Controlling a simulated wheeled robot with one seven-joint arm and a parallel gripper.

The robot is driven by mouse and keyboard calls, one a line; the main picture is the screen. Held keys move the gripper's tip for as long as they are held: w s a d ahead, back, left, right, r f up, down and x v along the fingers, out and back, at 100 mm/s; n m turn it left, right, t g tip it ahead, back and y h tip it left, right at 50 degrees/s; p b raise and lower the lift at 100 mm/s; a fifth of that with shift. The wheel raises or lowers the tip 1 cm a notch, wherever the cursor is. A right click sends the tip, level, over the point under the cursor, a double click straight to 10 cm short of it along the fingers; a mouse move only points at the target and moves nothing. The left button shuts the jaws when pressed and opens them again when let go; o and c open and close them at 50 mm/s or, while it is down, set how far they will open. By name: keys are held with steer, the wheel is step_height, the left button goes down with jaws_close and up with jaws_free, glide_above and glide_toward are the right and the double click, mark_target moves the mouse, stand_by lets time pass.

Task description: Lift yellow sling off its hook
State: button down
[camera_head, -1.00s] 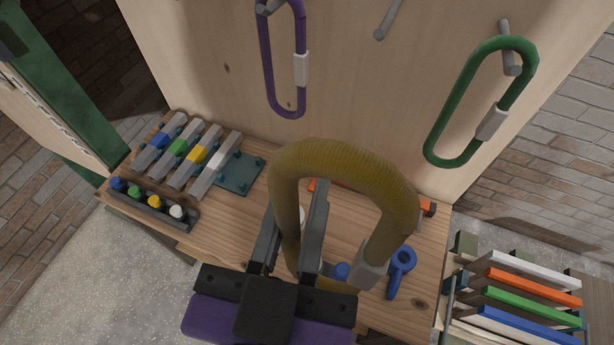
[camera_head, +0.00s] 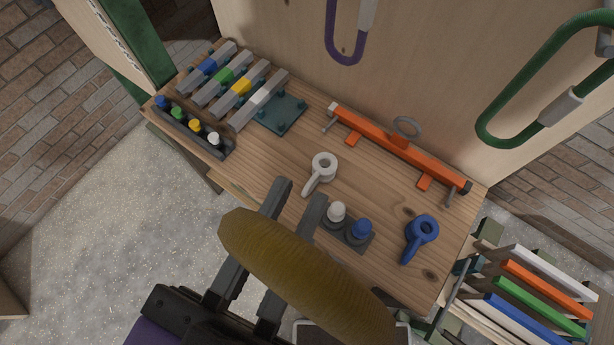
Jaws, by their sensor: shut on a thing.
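The yellow sling (camera_head: 300,275), a thick ribbed loop with a pale grey sleeve partly showing at the bottom edge, is close to the camera and clear of the wall. My gripper (camera_head: 296,198) is shut on the sling, its dark fingers reaching past it over the workbench. The sling's lower part is cut off by the frame and my gripper. The hook it belongs to is not in view. A purple sling (camera_head: 347,50) and a green sling (camera_head: 510,132) hang on the wooden wall.
The workbench (camera_head: 262,160) below holds clamped bars (camera_head: 240,87), a marker tray (camera_head: 185,132), an orange bar (camera_head: 400,148), a white ring tool (camera_head: 320,172), a blue ring tool (camera_head: 421,236) and two knobs (camera_head: 361,228). A rack of coloured boards (camera_head: 530,290) stands right.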

steer(key=a+v, duration=0.1)
steer(key=v, duration=0.5)
steer(key=shift+w, duration=0.25)
